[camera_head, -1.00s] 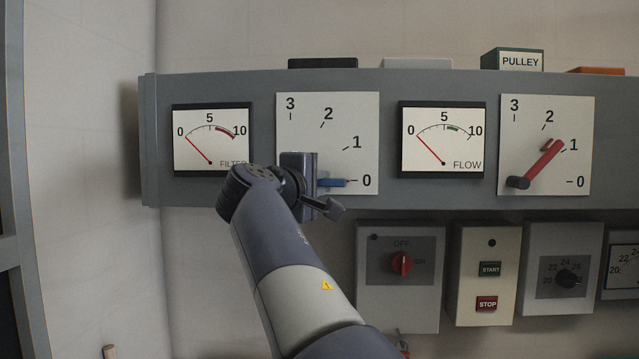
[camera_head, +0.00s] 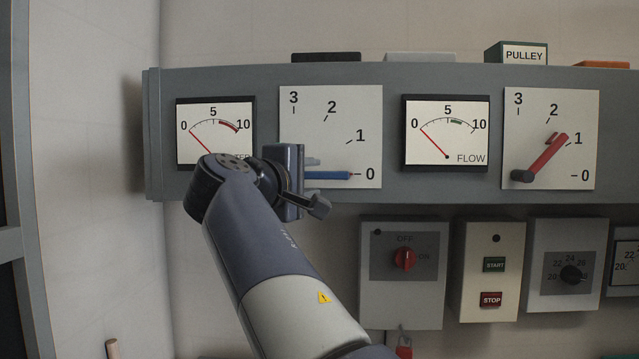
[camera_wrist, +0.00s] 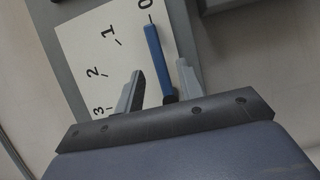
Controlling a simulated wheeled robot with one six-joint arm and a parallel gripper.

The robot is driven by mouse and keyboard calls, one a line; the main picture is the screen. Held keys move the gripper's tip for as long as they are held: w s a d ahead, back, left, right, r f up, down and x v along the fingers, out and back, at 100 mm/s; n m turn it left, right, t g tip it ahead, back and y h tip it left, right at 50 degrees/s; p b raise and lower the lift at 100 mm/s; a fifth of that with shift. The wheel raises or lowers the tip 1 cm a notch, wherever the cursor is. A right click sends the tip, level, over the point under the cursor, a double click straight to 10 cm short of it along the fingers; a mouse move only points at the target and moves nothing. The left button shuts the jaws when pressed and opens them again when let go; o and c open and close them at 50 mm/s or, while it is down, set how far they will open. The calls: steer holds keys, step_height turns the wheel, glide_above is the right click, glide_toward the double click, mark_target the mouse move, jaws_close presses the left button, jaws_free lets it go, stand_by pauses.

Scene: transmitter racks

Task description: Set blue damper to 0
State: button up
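The blue damper lever (camera_head: 330,175) lies level on its white scale plate (camera_head: 345,115), with its tip at the 0 mark. In the wrist view the blue lever (camera_wrist: 158,60) also points to 0. My gripper (camera_wrist: 160,69) is open. Its two fingers stand apart on either side of the lever's line, the right one nearer to it. I cannot tell how far the fingers stand off the plate. In the head view my gripper (camera_head: 308,170) is at the lever's left part, and its body hides the pivot end.
A red lever (camera_head: 545,158) on the right-hand plate points near 1. The FILTER gauge (camera_head: 205,115) is partly behind my arm, and the FLOW gauge (camera_head: 446,130) is to the right. Below are a red rotary switch box (camera_head: 425,305) and a START/STOP box (camera_head: 485,265).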

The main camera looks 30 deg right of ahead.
mark_target(321, 176)
steer(key=shift+b+v, duration=0.4)
steer(key=shift+v, duration=2.3)
steer(key=p+x, duration=0.2)
steer(key=x, duration=0.9)
steer(key=shift+p, duration=0.3)
steer(key=shift+a, duration=0.1)
